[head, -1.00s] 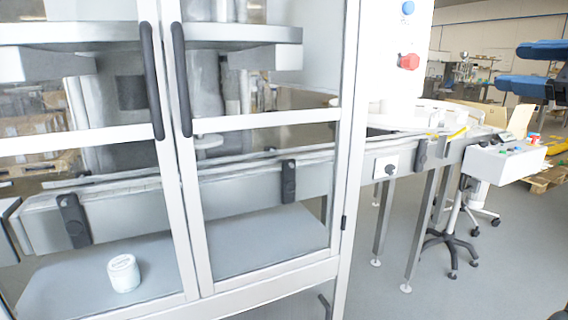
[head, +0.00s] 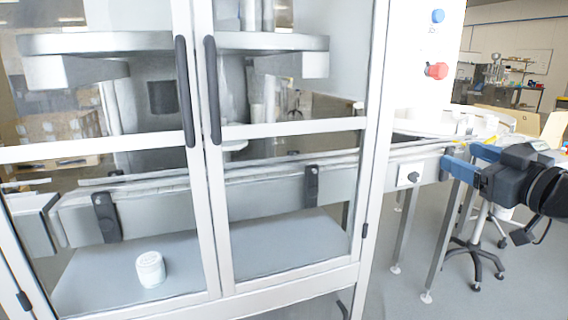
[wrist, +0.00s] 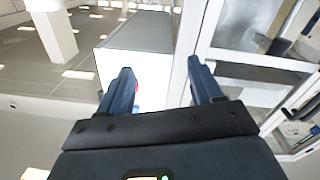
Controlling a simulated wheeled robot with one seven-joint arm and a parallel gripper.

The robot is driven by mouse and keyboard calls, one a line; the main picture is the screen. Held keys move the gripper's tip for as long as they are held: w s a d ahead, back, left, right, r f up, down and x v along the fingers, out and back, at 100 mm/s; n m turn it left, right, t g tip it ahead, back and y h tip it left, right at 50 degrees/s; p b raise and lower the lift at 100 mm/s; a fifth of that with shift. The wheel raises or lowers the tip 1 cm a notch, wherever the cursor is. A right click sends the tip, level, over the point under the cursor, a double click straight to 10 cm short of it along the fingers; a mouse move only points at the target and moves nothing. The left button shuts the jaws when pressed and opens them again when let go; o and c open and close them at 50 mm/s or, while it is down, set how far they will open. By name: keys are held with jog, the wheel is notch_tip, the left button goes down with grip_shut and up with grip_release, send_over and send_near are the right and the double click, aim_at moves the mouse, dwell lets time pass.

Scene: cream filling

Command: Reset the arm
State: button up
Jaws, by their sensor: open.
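My gripper (head: 462,156) shows at the right of the head view, with blue fingers and a dark body, pointing left towards the machine's right side. The wrist view also shows my gripper (wrist: 158,68), its two blue fingers spread apart with nothing held between them. In the wrist view, a white cabinet (wrist: 150,35) and a white door frame (wrist: 190,45) lie beyond the fingers. I cannot tell the exact distance from the fingers to them.
A glass-doored machine with black handles (head: 212,90) fills the left and middle of the head view. A white jar (head: 150,269) stands inside on the lower shelf. A control panel with a red knob (head: 437,70) is at its right. Grey floor (head: 400,300) is open at the lower right.

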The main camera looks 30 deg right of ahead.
jog(key=s+a+f+m+g+p, duration=0.2)
jog(key=s+a+f+m+p, duration=0.15)
jog(key=a+f, duration=1.45)
jog(key=s+a+n+y, duration=0.1)
jog(key=s+a+y, duration=0.1)
jog(key=s+a, duration=0.5)
jog(key=s+a+n+y+p, duration=0.1)
jog(key=s+a+n+y, duration=0.1)
jog(key=s+a, duration=0.6)
jog(key=s+y, duration=0.1)
jog(key=s, duration=0.4)
jog(key=shift+s+f+g+p, duration=0.25)
jog(key=shift+g+p, duration=0.05)
jog(key=shift+n, duration=0.25)
